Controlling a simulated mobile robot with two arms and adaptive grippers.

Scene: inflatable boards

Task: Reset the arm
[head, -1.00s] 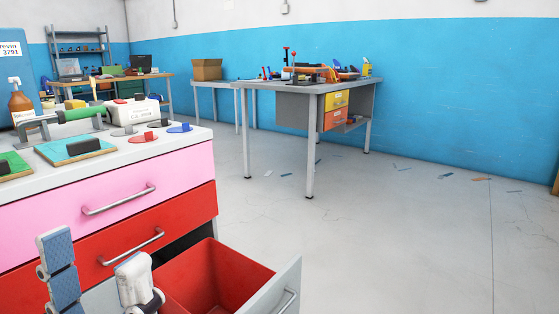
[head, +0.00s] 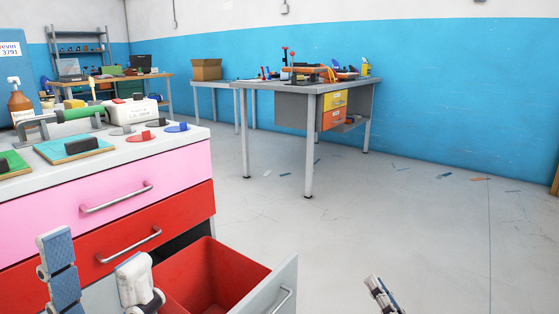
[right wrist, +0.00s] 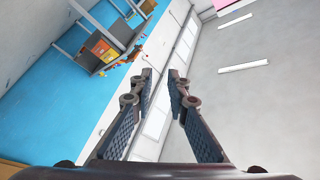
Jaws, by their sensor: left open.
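My left gripper (head: 94,254) is at the lower left of the head view, in front of the drawer cabinet. Its two blue-padded fingers are wide apart with nothing between them. My right gripper (head: 372,281) shows at the bottom edge of the head view, right of the open drawer and over bare floor. In the right wrist view, its two fingers (right wrist: 160,75) are apart with an empty gap between them.
The cabinet (head: 110,185) has a pink drawer, a red drawer and an open lower drawer (head: 262,290) with a red inside, apparently empty. Tools and discs lie on its top. A grey workbench (head: 310,88) stands further back. The floor at right is largely clear.

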